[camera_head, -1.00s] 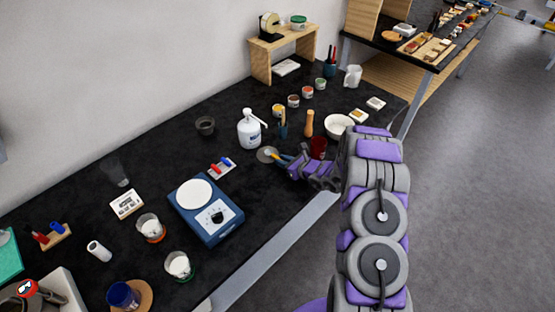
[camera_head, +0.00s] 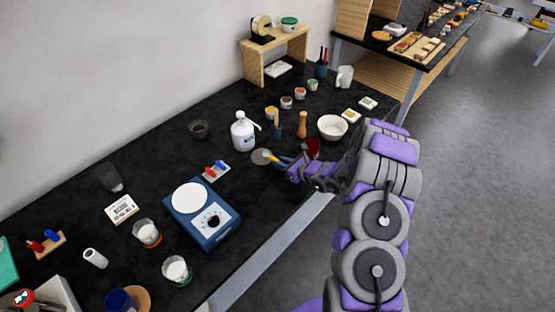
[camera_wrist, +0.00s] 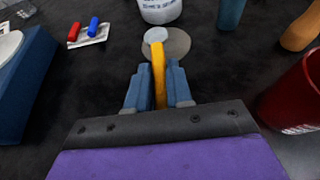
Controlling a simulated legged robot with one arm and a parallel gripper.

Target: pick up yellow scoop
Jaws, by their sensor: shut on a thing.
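The yellow scoop (camera_wrist: 158,67) has a yellow handle and a pale, round bowl end. In the wrist view my gripper (camera_wrist: 159,80) is shut on its handle, with a blue finger on either side. The bowl end points away from me, over a grey round disc (camera_wrist: 178,44) on the black bench. I cannot tell whether the bowl touches the disc. In the head view my gripper (camera_head: 279,161) is low over the bench beside the disc (camera_head: 261,157), and the scoop is small and mostly hidden there.
A card with red and blue pieces (camera_head: 215,171) lies nearby. The bench front edge is close.

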